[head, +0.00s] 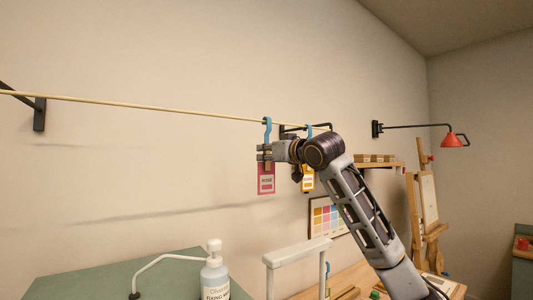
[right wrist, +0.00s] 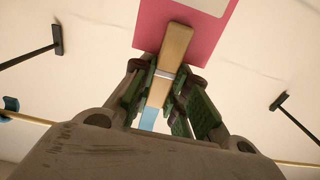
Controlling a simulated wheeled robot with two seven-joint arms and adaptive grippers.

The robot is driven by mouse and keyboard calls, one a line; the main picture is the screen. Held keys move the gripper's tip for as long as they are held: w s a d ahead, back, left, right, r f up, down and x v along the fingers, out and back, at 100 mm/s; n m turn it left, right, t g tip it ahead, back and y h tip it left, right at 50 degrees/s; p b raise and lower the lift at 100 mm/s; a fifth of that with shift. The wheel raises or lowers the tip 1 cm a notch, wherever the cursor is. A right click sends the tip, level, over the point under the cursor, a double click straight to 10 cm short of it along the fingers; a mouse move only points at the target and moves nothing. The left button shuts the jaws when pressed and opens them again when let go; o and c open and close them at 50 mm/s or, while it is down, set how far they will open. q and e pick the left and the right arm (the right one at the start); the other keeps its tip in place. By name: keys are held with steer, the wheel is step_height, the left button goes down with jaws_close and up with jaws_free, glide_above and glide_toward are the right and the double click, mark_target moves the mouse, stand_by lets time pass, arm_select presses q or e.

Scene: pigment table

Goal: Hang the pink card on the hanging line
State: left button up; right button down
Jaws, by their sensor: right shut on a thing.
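The pink card (head: 266,184) hangs upright below a blue hook (head: 267,131) in the head view. My right gripper (head: 265,154) is shut on the wooden clip (right wrist: 176,48) between the card and the hook. The right wrist view shows the pink card (right wrist: 150,25) above the fingers and a strip of the blue hook (right wrist: 149,118) below the clip. The hanging line (head: 150,104) is a pale rod running across the wall. The hook's top overlaps the line in the head view; I cannot tell whether it rests on it. My left gripper is out of view.
A yellow card (head: 308,182) with its own blue hook (head: 309,129) is just right of my gripper, partly hidden. A black bracket (head: 39,113) holds the line at the left. A red lamp (head: 453,141) and an easel (head: 429,200) are at the right. A white pump bottle (head: 215,277) stands below.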

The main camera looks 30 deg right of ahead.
steer(key=shift+f, duration=0.1)
stand_by(0.3)
steer(key=c, duration=1.3)
jaws_free()
steer(key=shift+s+d, duration=0.15)
steer(key=shift+s, duration=1.85)
steer(key=shift+s+d, duration=0.15)
steer(key=shift+s, duration=1.85)
steer(key=shift+s+d, duration=0.15)
steer(key=shift+s, duration=1.85)
